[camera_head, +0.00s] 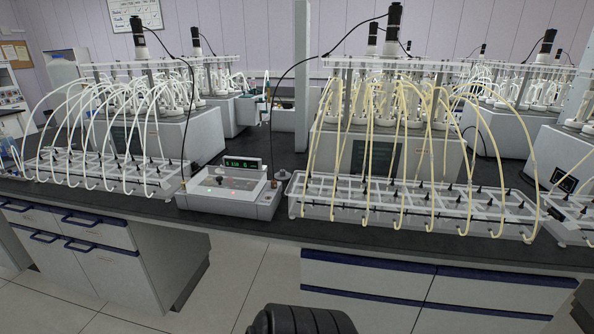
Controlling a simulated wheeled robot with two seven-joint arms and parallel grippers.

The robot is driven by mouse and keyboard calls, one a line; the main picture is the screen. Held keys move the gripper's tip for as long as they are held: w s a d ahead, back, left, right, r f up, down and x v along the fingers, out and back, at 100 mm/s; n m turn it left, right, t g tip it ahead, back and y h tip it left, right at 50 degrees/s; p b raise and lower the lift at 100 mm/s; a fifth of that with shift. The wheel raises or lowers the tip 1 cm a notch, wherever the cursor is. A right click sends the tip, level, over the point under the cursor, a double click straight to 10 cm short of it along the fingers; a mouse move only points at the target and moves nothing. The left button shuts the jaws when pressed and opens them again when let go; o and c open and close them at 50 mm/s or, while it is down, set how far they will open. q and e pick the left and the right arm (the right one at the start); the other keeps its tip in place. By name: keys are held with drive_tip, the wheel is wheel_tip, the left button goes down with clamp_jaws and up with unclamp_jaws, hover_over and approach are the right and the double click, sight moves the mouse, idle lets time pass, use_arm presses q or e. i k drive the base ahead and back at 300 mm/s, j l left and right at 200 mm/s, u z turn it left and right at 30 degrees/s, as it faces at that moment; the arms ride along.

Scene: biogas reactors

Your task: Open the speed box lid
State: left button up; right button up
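The speed box (230,202) is a low white box on the dark bench, left of centre. A small dark display with green digits (243,163) stands at its back edge. Its top panel shows a dark knob and small red and green lights. A clear lid seems to lie over this panel, but it is too small to tell its exact position. Neither of my grippers is in view, and nothing of mine touches the box.
Racks with many looping tubes stand on both sides of the box, white tubes at left (98,172) and yellowish tubes at right (415,206). Reactors stand behind them. The dark bench (330,238) has a narrow clear front strip. White cabinets are below, with open floor between.

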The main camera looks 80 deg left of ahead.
sight(192, 187)
drive_tip(key=u, duration=3.15)
